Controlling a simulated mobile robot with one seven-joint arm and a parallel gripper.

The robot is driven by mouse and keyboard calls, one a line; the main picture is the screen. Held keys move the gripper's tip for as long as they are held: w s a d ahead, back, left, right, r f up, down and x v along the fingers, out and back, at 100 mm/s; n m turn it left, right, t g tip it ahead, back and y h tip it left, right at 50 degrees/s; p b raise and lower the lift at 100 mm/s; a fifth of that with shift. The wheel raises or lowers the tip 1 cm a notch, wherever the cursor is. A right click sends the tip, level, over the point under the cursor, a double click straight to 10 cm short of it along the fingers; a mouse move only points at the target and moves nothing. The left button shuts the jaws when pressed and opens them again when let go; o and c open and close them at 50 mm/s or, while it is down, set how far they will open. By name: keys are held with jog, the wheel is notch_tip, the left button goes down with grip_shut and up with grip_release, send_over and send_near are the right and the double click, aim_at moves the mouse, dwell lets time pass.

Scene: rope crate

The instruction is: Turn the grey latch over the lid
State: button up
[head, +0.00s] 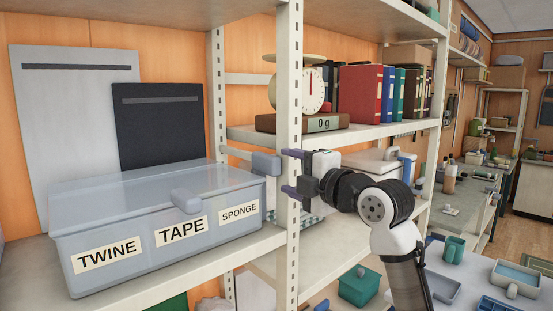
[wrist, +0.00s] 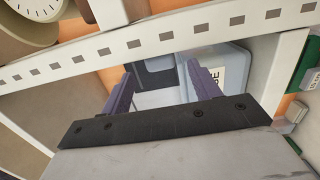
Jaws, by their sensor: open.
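A translucent blue-grey crate (head: 160,252) with a flat lid (head: 130,190) stands on the shelf at left. Its front bears the labels TWINE, TAPE and SPONGE. A similar rounded grey piece (head: 187,200) sits at the lid's front edge.
A perforated shelf post (head: 289,90) stands close to my fingers. The upper shelf (head: 370,131) holds a scale (head: 300,92) and binders (head: 362,95). A white box (head: 375,163) stands behind my gripper. Two panels (head: 75,110) lean behind the crate.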

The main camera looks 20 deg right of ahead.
aim_at(278, 168)
jog(key=shift+p+x, duration=0.7)
jog(key=shift+x, duration=1.85)
grip_shut()
